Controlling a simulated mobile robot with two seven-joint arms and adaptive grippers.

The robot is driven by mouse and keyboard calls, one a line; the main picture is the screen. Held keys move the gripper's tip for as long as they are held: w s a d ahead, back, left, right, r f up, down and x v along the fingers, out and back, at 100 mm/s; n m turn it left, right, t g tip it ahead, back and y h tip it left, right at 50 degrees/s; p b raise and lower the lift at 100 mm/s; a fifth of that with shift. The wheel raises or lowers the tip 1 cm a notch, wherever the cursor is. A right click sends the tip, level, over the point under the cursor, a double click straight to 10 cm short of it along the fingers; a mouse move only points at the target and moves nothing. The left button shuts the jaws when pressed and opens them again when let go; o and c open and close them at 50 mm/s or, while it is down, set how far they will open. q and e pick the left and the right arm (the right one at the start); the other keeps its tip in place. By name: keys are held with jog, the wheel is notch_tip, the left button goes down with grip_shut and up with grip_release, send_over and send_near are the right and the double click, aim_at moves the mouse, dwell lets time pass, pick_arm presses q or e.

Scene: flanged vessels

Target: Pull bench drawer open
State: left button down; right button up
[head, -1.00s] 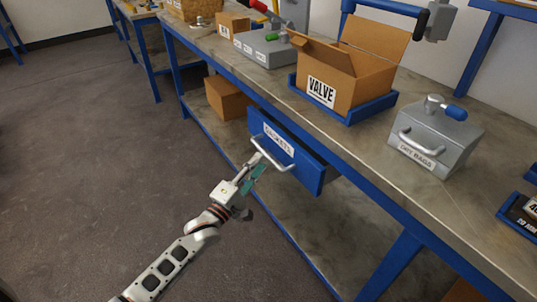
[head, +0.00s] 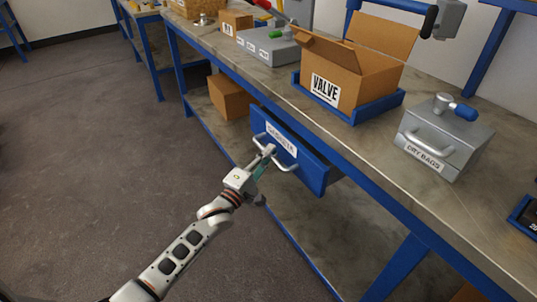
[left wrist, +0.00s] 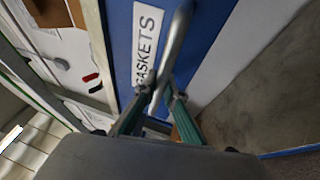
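The blue bench drawer (head: 313,172), labelled GASKETS, hangs under the bench top with a pale bar handle (head: 287,167) across its front. My left gripper (head: 268,153) is at the handle, its arm reaching up from the lower left. In the left wrist view, the drawer front (left wrist: 203,30) and the handle (left wrist: 177,38) are close. The green-padded fingers (left wrist: 160,92) slant in from both sides and their tips meet the bar, so the gripper looks shut on it. My right gripper is in neither view.
On the bench top (head: 375,160) stand an open VALVE carton (head: 355,75) in a blue tray (head: 352,114) and a grey DRY BAGS box (head: 445,135). A carton (head: 229,97) sits on the lower shelf. The floor (head: 110,150) before the drawer is clear.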

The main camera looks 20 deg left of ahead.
pick_arm(q)
jog(key=s+a+p, duration=0.7)
jog(key=s+a, duration=0.7)
jog(key=s, duration=0.4)
jog(key=shift+s+a+p, duration=0.35)
jog(key=shift+s+p, duration=0.05)
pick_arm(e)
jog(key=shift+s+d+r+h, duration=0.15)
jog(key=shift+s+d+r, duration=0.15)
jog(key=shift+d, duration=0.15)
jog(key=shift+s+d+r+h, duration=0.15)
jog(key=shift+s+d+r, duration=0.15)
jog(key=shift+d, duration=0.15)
pick_arm(q)
jog(key=c, duration=2.1)
grip_release()
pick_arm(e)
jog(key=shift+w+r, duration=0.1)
